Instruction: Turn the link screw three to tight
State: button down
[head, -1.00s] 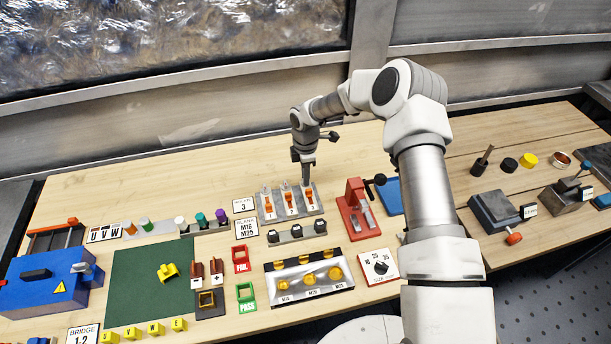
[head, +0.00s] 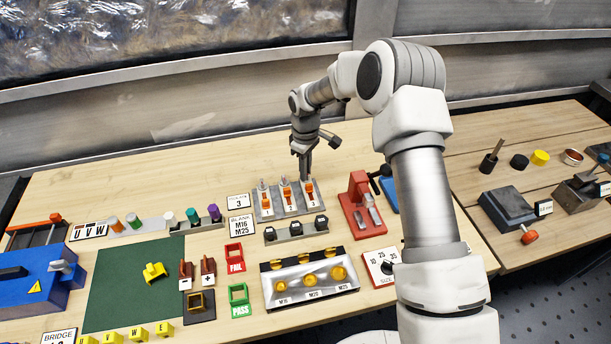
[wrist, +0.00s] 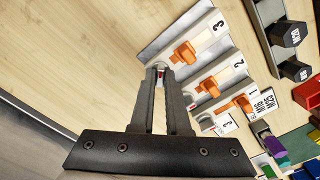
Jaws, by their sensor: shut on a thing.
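The link plate (head: 276,213) is a grey metal block with three orange links numbered 1, 2 and 3, each with a small screw behind it. My gripper (head: 306,174) points down at the rear of the number 3 link (head: 310,188), the rightmost in the head view. In the wrist view my gripper (wrist: 161,68) is shut on link screw three (wrist: 160,67), whose head is mostly hidden between the fingertips. Link 3 (wrist: 185,53) lies just beside the fingertips. Link screw two (wrist: 190,101) stands free nearby. I cannot tell how tight screw three is.
A row of black plugs (head: 296,231) stands in front of the link plate. A red press (head: 360,200) stands close on the right. Cards stand to its left, one marked 3 (head: 238,201). Bare wood lies behind the plate.

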jog(key=m+b, duration=0.2)
jog(key=m, duration=0.2)
jog(key=shift+f+m, duration=0.1)
jog(key=shift+m, duration=0.2)
jog(key=shift+m+b, duration=0.75)
jog(key=shift+m, duration=1.15)
jog(key=c, duration=0.9)
grip_release()
jog(key=shift+r, duration=0.2)
notch_tip(320, 180, up, 17)
jog(key=shift+r, duration=0.15)
